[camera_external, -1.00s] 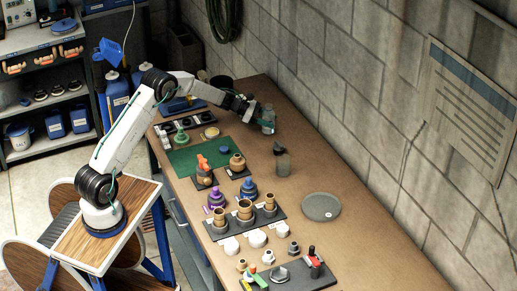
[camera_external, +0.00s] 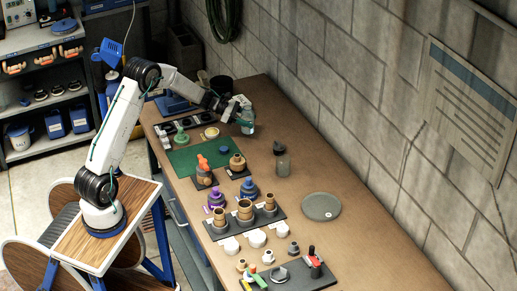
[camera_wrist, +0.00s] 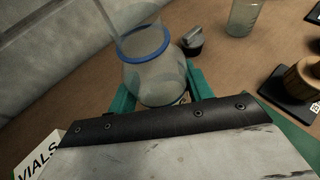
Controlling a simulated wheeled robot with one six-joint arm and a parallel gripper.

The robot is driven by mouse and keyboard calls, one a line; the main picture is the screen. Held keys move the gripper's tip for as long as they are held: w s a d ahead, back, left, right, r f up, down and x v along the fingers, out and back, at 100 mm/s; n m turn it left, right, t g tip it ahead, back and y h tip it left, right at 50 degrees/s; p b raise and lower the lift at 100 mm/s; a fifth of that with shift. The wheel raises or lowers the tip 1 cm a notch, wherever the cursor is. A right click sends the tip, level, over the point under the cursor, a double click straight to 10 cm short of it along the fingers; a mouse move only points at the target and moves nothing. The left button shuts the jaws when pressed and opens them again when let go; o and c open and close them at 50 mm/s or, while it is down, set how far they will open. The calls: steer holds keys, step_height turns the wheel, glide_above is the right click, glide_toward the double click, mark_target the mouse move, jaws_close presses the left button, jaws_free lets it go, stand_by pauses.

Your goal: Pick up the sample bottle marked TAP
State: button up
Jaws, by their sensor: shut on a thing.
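My gripper (camera_external: 238,110) is shut on a clear bottle (camera_external: 247,122) near the far end of the bench. In the wrist view this clear bottle (camera_wrist: 152,72) has a blue ring around it and sits between the green fingers of my gripper (camera_wrist: 160,92). No marking on it can be read, so I cannot tell whether it says TAP. It appears to be held above the bench top, by how much I cannot tell. Another clear bottle (camera_external: 282,166) stands on the bench nearer the camera; it also shows at the top of the wrist view (camera_wrist: 243,16).
A dark cap-like piece (camera_external: 279,147) stands by the second bottle. A green mat (camera_external: 185,162), brown pots on a dark rack (camera_external: 222,229) and a grey disc (camera_external: 321,207) lie nearer. A box marked VIALS (camera_wrist: 38,160) is close below left. A block wall (camera_external: 370,90) bounds the bench.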

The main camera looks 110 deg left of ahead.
steer(key=s+d, duration=0.4)
steer(key=shift+d+r, duration=0.3)
steer(key=shift+s, duration=0.15)
stand_by(1.4)
